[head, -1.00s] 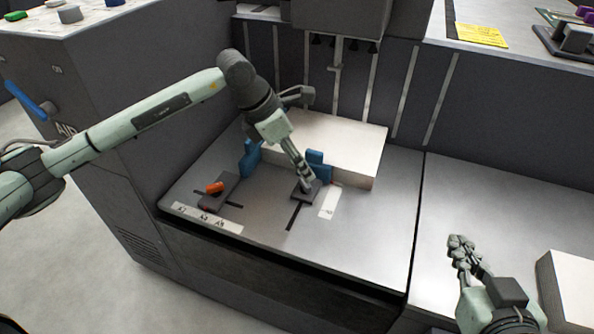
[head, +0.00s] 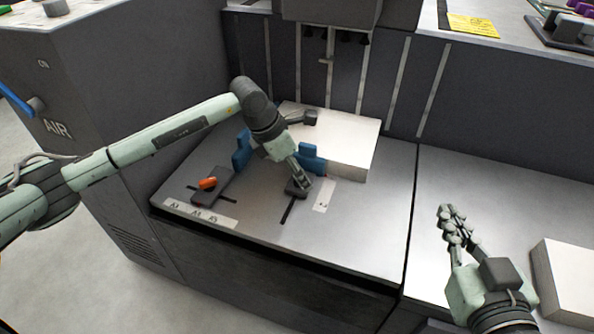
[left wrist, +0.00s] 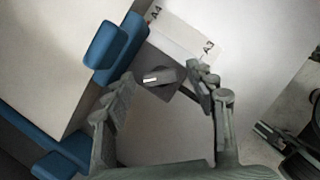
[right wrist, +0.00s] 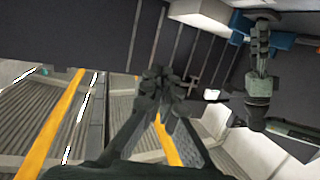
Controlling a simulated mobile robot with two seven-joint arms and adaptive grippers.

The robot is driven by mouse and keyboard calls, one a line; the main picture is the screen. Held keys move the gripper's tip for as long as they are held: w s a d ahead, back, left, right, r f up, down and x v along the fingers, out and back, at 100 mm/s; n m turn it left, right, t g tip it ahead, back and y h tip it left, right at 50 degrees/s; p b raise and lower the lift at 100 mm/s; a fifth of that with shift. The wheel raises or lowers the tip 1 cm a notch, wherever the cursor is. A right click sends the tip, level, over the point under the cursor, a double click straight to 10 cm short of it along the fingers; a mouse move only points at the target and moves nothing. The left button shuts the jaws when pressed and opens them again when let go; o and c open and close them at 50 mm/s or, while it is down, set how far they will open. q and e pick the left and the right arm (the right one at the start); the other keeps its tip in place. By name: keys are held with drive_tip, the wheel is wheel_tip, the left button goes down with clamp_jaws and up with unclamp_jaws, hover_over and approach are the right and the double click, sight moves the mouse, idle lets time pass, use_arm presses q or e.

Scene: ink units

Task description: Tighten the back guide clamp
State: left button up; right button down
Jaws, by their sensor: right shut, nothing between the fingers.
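My left gripper (head: 301,184) reaches down over a dark clamp block (head: 291,190) beside the right-hand blue guide (head: 311,158). In the left wrist view, the fingers of my left gripper (left wrist: 168,100) are apart, on either side of a dark knob (left wrist: 158,78) with a white mark. I see no clear contact with the knob. Another clamp block, with an orange lever (head: 208,183), sits to the left by the other blue guide (head: 241,155). My right gripper (head: 450,215) is shut and empty above the right-hand metal surface; it also shows in the right wrist view (right wrist: 160,75).
A white paper stack (head: 345,155) stands behind the guides on the metal table (head: 250,245). Another white stack (head: 570,280) lies at the right, close to my right gripper. A dark machine wall (head: 390,110) rises behind.

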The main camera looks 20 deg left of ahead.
use_arm(q)
drive_tip(key=c, duration=1)
drive_tip(key=shift+c, duration=0.2)
